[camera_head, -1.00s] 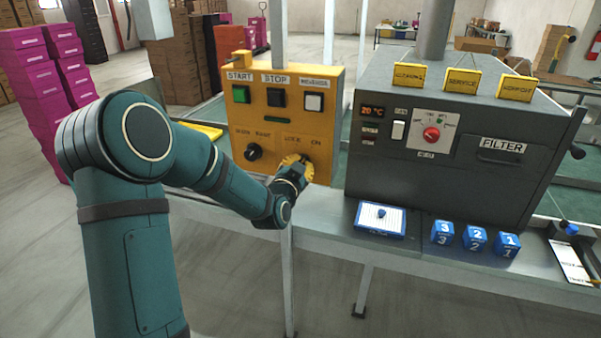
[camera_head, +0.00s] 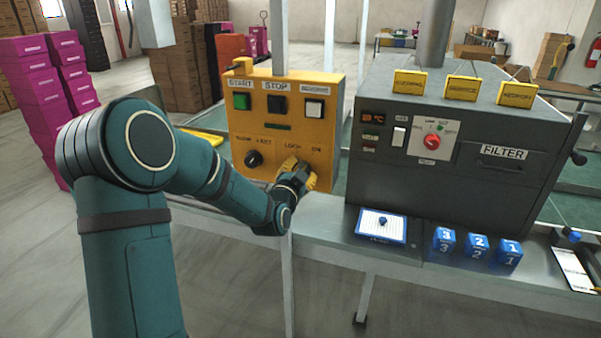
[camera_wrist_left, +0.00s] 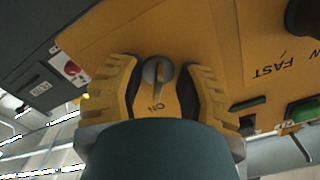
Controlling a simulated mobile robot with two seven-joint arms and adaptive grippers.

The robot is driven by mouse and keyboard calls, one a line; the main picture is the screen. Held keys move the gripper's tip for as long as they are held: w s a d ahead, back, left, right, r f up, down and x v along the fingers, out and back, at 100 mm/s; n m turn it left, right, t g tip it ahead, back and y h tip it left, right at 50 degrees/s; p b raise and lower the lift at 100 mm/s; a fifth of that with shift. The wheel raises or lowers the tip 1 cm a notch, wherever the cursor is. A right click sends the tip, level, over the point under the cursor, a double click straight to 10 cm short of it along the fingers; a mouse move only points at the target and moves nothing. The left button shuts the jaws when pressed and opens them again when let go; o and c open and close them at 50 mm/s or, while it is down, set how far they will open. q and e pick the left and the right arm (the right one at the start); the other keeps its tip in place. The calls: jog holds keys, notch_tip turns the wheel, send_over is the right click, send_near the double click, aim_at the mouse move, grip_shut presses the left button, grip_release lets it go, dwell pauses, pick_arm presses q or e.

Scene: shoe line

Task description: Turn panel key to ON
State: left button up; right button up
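The yellow control panel (camera_head: 262,180) carries a key switch at its lower right, between the LOCK and ON labels. My right gripper is not in view.
A black SLOW/FAST knob (camera_head: 254,158) is left of the gripper, below the green START button (camera_head: 241,101) and black STOP button (camera_head: 276,103). The grey machine (camera_head: 455,140) stands close on the right. Blue numbered blocks (camera_head: 476,247) and a white pad (camera_head: 382,224) lie on the table.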

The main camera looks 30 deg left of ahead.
pick_arm(q)
jog(key=v, duration=1.2)
jog(key=shift+f, duration=0.1)
dwell(0.4)
jog(key=d+f+n+g+h, duration=0.1)
jog(key=d+f+g+h, duration=0.2)
jog(key=d+f, duration=0.5)
jog(key=d+f+n+g+h, duration=0.2)
jog(key=d+f+g, duration=0.2)
jog(key=f, duration=0.8)
jog(key=s+d+f+n+g+h, duration=0.3)
jog(key=s+d+f+g, duration=0.5)
jog(key=s+d+f, duration=0.5)
jog(key=shift+s+f+g, duration=0.3)
jog(key=shift+s+f, duration=0.5)
jog(key=shift+f, duration=0.1)
